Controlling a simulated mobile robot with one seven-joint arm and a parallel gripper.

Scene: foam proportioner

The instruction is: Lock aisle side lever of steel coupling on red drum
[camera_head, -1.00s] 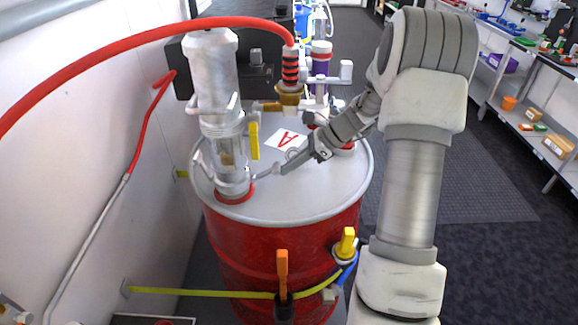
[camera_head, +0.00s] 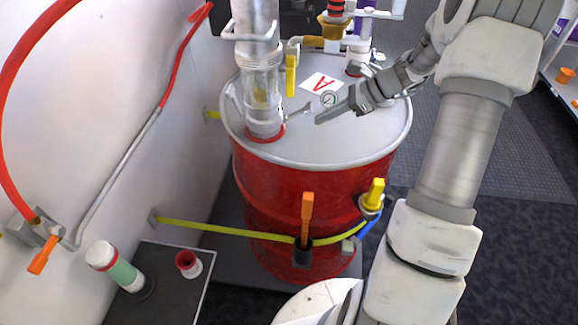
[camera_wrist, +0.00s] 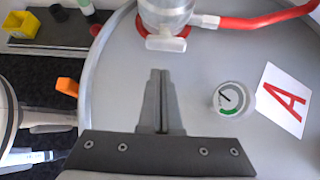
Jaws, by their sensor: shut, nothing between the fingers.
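The red drum (camera_head: 300,185) has a pale grey lid. The steel coupling (camera_head: 262,85), with a clear lower section, stands upright in a red ring (camera_head: 264,138) on the lid. Its aisle side lever (camera_head: 297,110) sticks out to the right, toward my gripper; its white end (camera_wrist: 165,43) shows in the wrist view. My gripper (camera_head: 320,118) is shut and empty, low over the lid. Its fingertips (camera_wrist: 159,72) point at the lever and appear just short of it. How far the lever is raised is hard to tell.
A round gauge (camera_head: 328,98) and a card marked A (camera_head: 321,83) are on the lid beside my gripper. A yellow-handled valve (camera_head: 291,75) stands behind. A yellow strap (camera_head: 215,230) crosses the drum's front. The white wall (camera_head: 110,90) is at left.

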